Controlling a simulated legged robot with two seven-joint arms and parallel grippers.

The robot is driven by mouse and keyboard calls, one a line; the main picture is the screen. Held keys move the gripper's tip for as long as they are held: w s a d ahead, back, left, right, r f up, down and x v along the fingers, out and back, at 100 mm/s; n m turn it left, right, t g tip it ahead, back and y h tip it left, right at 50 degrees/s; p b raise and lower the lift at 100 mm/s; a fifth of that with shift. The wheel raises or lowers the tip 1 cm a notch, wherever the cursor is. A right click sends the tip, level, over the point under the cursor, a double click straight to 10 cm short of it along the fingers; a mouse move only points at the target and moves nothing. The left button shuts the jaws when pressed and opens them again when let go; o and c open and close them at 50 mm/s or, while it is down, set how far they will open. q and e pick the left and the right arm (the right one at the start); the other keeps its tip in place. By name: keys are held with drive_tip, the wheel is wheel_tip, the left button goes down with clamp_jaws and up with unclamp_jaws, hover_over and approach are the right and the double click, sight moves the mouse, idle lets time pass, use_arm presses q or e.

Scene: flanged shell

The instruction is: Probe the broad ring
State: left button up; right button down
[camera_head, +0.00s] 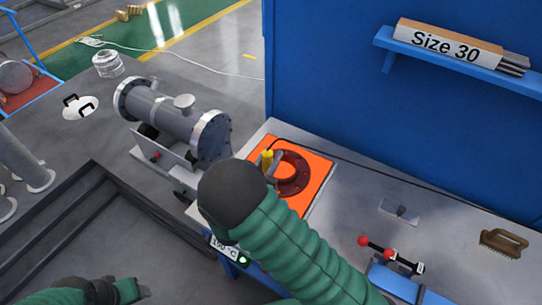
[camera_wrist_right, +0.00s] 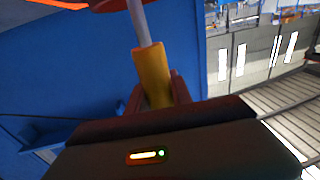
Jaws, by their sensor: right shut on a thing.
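The broad ring (camera_head: 294,173) is dark red with bolt holes and lies on an orange plate (camera_head: 314,163) on the bench. My right gripper (camera_wrist_right: 156,92) is shut on the yellow handle (camera_wrist_right: 153,70) of a probe with a thin grey shaft (camera_wrist_right: 141,24). In the head view the yellow handle (camera_head: 267,160) stands at the ring's left edge. In the wrist view the shaft runs up toward a dark red edge (camera_wrist_right: 112,5). Whether the tip touches the ring is hidden. My left gripper (camera_head: 125,291) is low at the left; its jaws are unclear.
A grey flanged shell (camera_head: 172,122) rests left of the orange plate. A display (camera_head: 225,247) showing a °C reading sits at the bench front. A red-knobbed clamp (camera_head: 390,253) and a brown brush (camera_head: 503,242) lie right. A blue shelf (camera_head: 460,59) holds a "Size 30" box (camera_head: 447,42).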

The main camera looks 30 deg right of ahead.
drive_tip(key=shift+d+f, duration=0.4)
drive_tip(key=shift+d, duration=0.15)
use_arm(q)
drive_tip(key=shift+d+f, duration=0.15)
drive_tip(key=shift+d, duration=0.4)
drive_tip(key=shift+a+b, duration=0.1)
drive_tip(key=shift+b, duration=0.2)
use_arm(e)
drive_tip(key=shift+a+f, duration=0.1)
drive_tip(key=shift+a+f, duration=0.15)
drive_tip(key=shift+a, duration=0.1)
use_arm(q)
drive_tip(key=shift+a+f, duration=0.25)
drive_tip(key=shift+f, duration=0.05)
drive_tip(key=shift+d, duration=0.2)
use_arm(e)
drive_tip(key=shift+d+f, duration=0.15)
drive_tip(key=shift+d, duration=0.05)
use_arm(q)
drive_tip(key=shift+a, duration=0.1)
use_arm(e)
drive_tip(key=shift+a, duration=0.1)
